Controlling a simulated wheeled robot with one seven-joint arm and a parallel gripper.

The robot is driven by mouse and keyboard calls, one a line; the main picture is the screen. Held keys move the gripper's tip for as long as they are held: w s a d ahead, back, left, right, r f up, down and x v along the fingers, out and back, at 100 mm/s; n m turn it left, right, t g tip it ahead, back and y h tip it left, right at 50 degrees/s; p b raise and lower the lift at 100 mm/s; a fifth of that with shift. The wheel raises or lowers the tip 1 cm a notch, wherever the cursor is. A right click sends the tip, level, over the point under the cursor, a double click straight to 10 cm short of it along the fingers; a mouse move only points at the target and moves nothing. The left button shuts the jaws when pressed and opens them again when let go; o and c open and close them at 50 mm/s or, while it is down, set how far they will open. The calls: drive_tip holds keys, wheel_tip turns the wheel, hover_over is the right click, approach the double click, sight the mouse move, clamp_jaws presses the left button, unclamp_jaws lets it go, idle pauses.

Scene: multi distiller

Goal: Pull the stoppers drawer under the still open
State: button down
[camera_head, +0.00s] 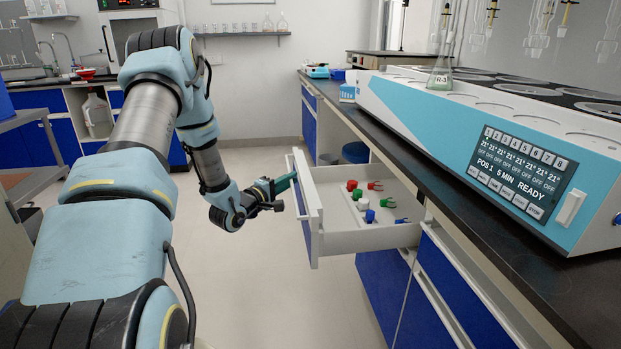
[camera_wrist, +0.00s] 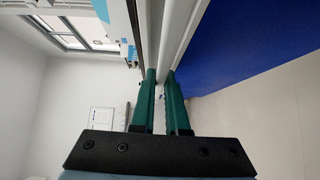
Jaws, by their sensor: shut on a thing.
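The stoppers drawer (camera_head: 345,240) stands pulled out from the bench under the still. Inside it lie several small red, green, blue and white pieces, stoppers and clips. My gripper (camera_head: 290,181) is at the drawer's front, with its green fingers shut on the front's handle. In the wrist view, the fingers of my gripper (camera_wrist: 161,75) close on the pale handle rail (camera_wrist: 176,35), beside the blue drawer front (camera_wrist: 250,45). The exact contact at the fingertips is small and partly hidden. The still (camera_head: 480,140) is a blue and white unit on the bench; its screen reads READY.
The black bench top (camera_head: 440,185) runs along the right, with blue cabinets (camera_head: 450,290) below. A flask (camera_head: 440,74) stands on the still. The floor (camera_head: 250,270) before the drawer is clear. A sink counter (camera_head: 60,85) and a trolley (camera_head: 25,150) stand at the left.

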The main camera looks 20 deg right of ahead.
drive_tip(key=shift+w+a, duration=0.15)
drive_tip(key=shift+a, duration=1.35)
drive_tip(key=c, duration=1.2)
unclamp_jaws()
drive_tip(key=v, duration=1.1)
drive_tip(key=shift+w, duration=0.1)
